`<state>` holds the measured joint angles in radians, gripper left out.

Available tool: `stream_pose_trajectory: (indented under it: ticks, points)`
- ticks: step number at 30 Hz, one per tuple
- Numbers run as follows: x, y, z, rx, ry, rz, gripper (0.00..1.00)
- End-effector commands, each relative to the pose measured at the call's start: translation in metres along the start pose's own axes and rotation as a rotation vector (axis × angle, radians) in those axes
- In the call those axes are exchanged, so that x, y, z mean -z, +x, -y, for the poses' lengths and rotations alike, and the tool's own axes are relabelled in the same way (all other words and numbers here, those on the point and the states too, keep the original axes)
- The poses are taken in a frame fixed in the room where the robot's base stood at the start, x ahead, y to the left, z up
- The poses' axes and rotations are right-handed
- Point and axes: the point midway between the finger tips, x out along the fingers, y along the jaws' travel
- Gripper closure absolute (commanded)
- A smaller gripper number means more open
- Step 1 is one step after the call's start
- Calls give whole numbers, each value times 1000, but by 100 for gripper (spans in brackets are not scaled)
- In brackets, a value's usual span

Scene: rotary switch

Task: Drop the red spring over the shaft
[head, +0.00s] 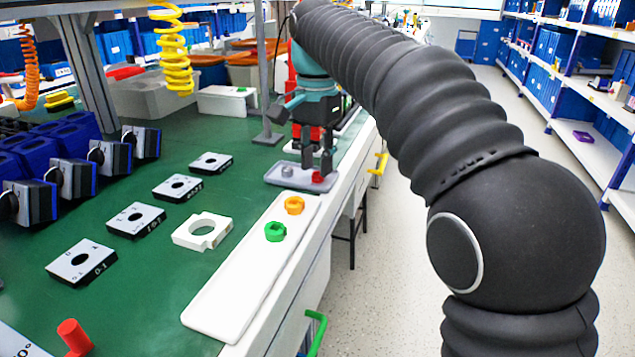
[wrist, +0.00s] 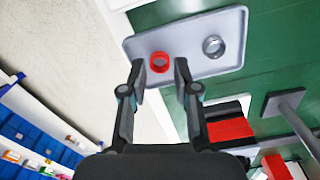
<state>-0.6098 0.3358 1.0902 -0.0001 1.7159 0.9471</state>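The red spring (head: 318,177) is a small red ring lying on a grey tray (head: 272,178) at the bench's right edge. In the wrist view the red spring (wrist: 159,62) sits at the left of the tray (wrist: 190,25), in line with the gap between the fingertips. My gripper (head: 316,164) is open, pointing down just above the red spring. In the wrist view my gripper (wrist: 160,74) has its fingers apart on either side of it, with nothing held. Whether a finger touches the spring or the tray, I cannot tell. I cannot make out the shaft for sure.
A metallic ring (wrist: 213,47) lies on the same tray. A long white tray (head: 228,300) holds an orange part (head: 294,205) and a green part (head: 275,231). Several switch plates (head: 136,219) lie on the green bench. A red cylinder (head: 75,337) stands at the front left.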

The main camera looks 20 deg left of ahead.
Motion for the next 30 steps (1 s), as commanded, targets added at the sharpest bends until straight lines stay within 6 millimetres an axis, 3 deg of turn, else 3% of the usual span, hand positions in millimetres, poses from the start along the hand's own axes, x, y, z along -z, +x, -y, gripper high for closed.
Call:
stream_pose_trajectory:
  ticks: [4, 12, 13, 15, 30]
  points:
    - [0, 16, -1, 0, 0, 0, 70]
    - [0, 18, 0, 0, 0, 0, 70]
    - [0, 18, 0, 0, 0, 0, 72]
    - [0, 18, 0, 0, 0, 0, 88]
    - [0, 12, 0, 1, 0, -1, 88]
